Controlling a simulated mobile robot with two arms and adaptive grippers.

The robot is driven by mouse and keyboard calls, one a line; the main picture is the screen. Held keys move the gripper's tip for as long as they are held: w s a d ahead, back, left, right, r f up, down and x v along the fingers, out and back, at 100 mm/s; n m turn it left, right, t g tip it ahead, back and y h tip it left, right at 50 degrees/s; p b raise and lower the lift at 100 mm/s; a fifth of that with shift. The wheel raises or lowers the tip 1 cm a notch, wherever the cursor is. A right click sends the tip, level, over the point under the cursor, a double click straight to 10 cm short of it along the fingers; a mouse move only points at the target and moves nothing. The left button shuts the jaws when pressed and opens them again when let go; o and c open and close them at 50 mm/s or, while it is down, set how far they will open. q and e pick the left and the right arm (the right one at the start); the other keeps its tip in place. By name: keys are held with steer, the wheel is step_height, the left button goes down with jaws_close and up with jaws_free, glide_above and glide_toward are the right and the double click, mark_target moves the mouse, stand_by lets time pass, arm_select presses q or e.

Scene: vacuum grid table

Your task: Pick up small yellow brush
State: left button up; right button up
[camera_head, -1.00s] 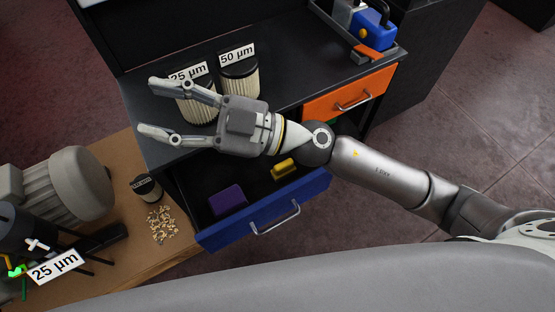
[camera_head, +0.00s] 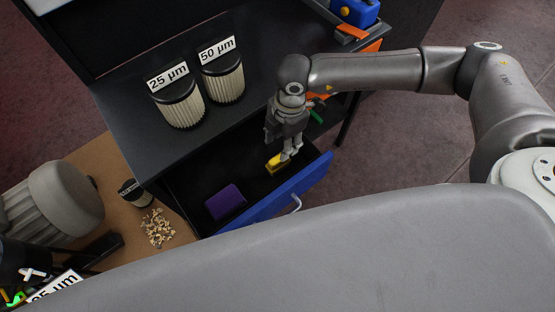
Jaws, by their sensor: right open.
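The small yellow brush (camera_head: 275,163) lies in the open blue-fronted drawer (camera_head: 263,208), toward its right end. My right gripper (camera_head: 287,160) points down into the drawer, with its fingers at the brush. It is open, and the fingers partly cover the brush. I cannot tell whether they touch it. My left gripper is not in view.
A purple block (camera_head: 226,202) lies in the same drawer, left of the brush. Two labelled filters, 25 µm (camera_head: 180,104) and 50 µm (camera_head: 222,78), stand on the dark worktop. Wood chips (camera_head: 158,228) and a small jar (camera_head: 135,192) are on the wooden table at left.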

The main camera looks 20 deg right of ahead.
mark_target(278, 157)
steer(key=shift+s+a+f+p, duration=0.15)
steer(key=shift+a+f, duration=0.05)
steer(key=shift+f, duration=0.95)
steer(key=shift+s+a+f+p, duration=0.1)
steer(key=shift+a+f, duration=0.1)
steer(key=shift+f, duration=0.9)
steer(key=shift+s+a+f+p, duration=0.15)
steer(key=shift+a+f, duration=0.05)
steer(key=shift+f, duration=0.95)
steer(key=c, duration=0.9)
jaws_close()
